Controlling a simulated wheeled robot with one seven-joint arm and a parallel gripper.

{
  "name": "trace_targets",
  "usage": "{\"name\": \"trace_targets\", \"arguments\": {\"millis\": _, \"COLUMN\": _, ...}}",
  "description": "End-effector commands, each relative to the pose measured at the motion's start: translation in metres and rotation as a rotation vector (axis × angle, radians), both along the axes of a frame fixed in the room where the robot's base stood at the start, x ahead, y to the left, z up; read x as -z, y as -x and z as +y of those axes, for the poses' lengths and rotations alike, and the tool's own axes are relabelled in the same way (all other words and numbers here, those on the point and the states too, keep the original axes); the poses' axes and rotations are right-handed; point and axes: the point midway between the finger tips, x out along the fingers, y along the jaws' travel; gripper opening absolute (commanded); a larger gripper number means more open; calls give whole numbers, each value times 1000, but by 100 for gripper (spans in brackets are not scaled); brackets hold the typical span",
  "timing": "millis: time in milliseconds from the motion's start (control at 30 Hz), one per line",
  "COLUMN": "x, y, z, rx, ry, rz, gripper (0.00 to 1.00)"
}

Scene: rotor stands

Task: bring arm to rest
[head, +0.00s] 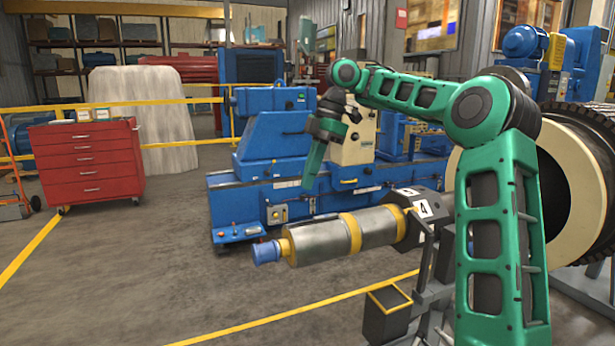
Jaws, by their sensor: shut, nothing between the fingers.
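My green arm rises at the right of the head view, bends at its elbow and reaches left across the upper middle. Its end hangs down, with my gripper (309,182) pointing toward the floor. The gripper is shut and empty, in front of the blue machine and apart from the things around it. The finger details are too small to make out.
A metal rotor shaft (325,238) with yellow bands and a blue end sticks out below the gripper, by a block marked 4 (423,208). A blue machine (275,150) stands behind. A red tool cabinet (88,165) stands left. Open floor lies front left.

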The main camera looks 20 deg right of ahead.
Motion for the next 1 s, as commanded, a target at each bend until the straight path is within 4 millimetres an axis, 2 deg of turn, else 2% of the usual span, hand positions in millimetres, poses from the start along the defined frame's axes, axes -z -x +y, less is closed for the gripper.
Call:
{"name": "trace_targets", "arguments": {"millis": 367, "x": -7, "y": 1, "z": -3, "rx": 3, "ry": -2, "rz": -2, "gripper": 0}}
{"name": "trace_targets", "arguments": {"millis": 533, "x": 2, "y": 12, "z": 13, "rx": 64, "ry": 26, "rz": 58, "gripper": 0}}
{"name": "trace_targets", "arguments": {"millis": 700, "x": 30, "y": 43, "z": 39, "rx": 286, "ry": 101, "rz": 198, "gripper": 0}}
{"name": "trace_targets", "arguments": {"millis": 767, "x": 41, "y": 56, "z": 43, "rx": 392, "ry": 129, "rz": 243, "gripper": 0}}
{"name": "trace_targets", "arguments": {"millis": 900, "x": 65, "y": 87, "z": 42, "rx": 653, "ry": 183, "rz": 315, "gripper": 0}}
{"name": "trace_targets", "arguments": {"millis": 1000, "x": 81, "y": 113, "z": 32, "rx": 848, "ry": 212, "rz": 342, "gripper": 0}}
